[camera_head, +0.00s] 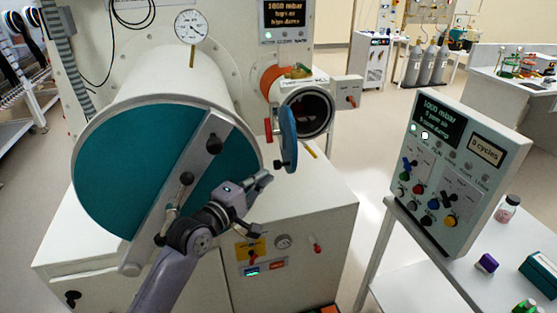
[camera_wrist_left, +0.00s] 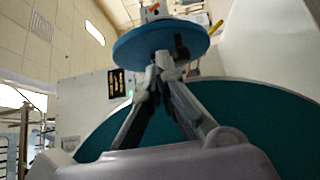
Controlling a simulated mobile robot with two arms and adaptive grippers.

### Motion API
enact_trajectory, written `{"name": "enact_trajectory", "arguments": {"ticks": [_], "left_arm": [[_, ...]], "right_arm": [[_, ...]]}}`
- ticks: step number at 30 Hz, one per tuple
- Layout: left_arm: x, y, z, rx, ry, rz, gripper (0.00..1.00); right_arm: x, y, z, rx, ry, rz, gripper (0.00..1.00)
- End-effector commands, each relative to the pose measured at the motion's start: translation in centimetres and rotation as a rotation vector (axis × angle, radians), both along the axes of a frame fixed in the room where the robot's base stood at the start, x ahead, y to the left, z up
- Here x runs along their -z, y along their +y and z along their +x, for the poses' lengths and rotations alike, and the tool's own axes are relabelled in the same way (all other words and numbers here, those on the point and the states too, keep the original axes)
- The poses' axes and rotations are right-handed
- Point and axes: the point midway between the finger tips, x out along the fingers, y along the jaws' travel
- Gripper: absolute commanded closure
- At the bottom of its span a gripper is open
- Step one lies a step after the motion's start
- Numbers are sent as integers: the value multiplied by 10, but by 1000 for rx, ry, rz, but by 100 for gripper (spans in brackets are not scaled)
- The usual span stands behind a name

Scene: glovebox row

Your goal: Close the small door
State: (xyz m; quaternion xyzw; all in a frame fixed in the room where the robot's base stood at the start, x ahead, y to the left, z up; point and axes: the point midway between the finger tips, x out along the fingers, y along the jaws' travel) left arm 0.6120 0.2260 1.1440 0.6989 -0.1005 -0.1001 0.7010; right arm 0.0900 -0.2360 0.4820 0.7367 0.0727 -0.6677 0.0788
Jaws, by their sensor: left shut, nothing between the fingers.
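The small door (camera_head: 289,138) is a blue disc standing open, seen nearly edge-on in front of the small round port (camera_head: 312,108), whose dark inside shows. In the left wrist view the small door (camera_wrist_left: 135,48) is a blue disc just beyond the fingertips. My left gripper (camera_head: 266,177) is shut and empty, just left of and below the small door in the head view. In the left wrist view the closed fingertips (camera_wrist_left: 163,66) overlap the door's near edge; I cannot tell whether they touch it. My right gripper is out of view.
A large teal round door (camera_head: 125,165) with a grey bar closes the big cylinder left of my gripper. A white cabinet (camera_head: 335,215) lies below the port. A control panel (camera_head: 455,165) stands on a table at right. A red handle (camera_head: 268,130) sits beside the port.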

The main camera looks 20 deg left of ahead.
Motion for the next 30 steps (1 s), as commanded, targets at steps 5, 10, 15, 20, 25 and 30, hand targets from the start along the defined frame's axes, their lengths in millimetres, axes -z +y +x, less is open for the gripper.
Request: {"name": "enact_trajectory", "arguments": {"ticks": [5,10,15,20,25,30], "left_arm": [[-4,-10,34,0,-2,1,100],[-2,-17,59,-1,-1,2,100],[-1,-20,71,-1,-2,3,100],[0,-21,73,-1,-1,3,100],[0,-21,72,-1,-1,3,100],[0,-23,74,2,-2,3,100]], "right_arm": [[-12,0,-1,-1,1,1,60],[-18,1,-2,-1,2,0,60],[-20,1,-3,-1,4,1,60],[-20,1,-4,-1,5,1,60],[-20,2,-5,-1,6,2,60],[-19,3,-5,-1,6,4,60]]}}
